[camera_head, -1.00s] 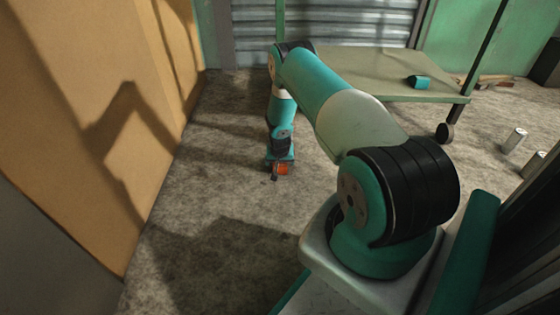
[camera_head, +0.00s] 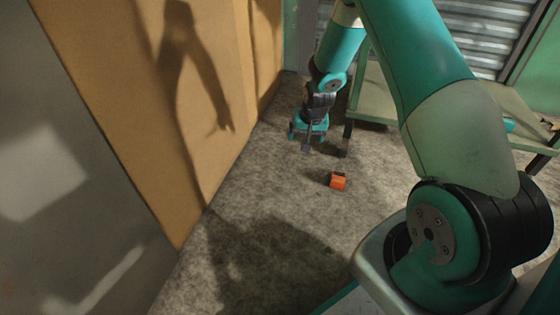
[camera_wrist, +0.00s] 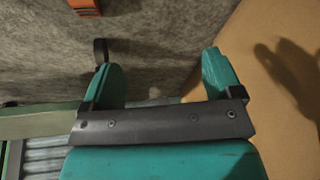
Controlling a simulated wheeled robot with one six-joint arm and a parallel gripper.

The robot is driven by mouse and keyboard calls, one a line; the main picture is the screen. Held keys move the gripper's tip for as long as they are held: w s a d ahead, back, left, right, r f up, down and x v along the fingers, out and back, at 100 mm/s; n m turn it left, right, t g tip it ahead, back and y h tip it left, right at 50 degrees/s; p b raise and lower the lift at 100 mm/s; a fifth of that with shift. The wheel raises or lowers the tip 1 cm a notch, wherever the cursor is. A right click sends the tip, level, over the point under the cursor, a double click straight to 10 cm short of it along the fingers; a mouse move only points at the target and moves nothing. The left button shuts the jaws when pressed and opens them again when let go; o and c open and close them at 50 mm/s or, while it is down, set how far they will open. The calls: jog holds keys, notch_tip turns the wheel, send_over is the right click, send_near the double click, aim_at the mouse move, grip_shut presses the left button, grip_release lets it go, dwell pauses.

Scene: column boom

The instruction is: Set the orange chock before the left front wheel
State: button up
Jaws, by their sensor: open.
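The orange chock (camera_head: 338,181) lies on the concrete floor in the head view, apart from my gripper. Part of it also shows at the top edge of the wrist view (camera_wrist: 87,7). My gripper (camera_head: 300,140) is open and empty, behind and to the left of the chock, near the tan wall panel. Its two teal fingers (camera_wrist: 160,75) stand wide apart in the wrist view. The green cart's left front wheel (camera_head: 343,149) is a small dark shape at the foot of its near-left leg, just behind the chock, with a gap of floor between them.
The green cart (camera_head: 376,100) stands at the back, partly hidden by my arm. The tan panel (camera_head: 185,110) closes off the left side. A corrugated shutter (camera_head: 480,35) is behind. The floor in front of the chock is clear.

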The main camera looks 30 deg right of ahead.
jog(key=s+a+r+n+g+y, duration=0.15)
jog(key=s+a+r+n, duration=0.35)
jog(key=a+r, duration=0.55)
jog(key=s+a+r+n+y, duration=0.2)
jog(key=s+a+r, duration=0.4)
jog(key=a+r, duration=0.5)
jog(key=s+a+r+n+g, duration=0.1)
jog(key=s+a+r+n, duration=0.2)
jog(key=s, duration=0.6)
jog(key=s+a+r+n+g+y, duration=0.1)
jog(key=s+a+r+n, duration=0.2)
jog(key=s, duration=0.7)
jog(key=shift+a+n, duration=0.3)
jog(key=shift+a, duration=0.65)
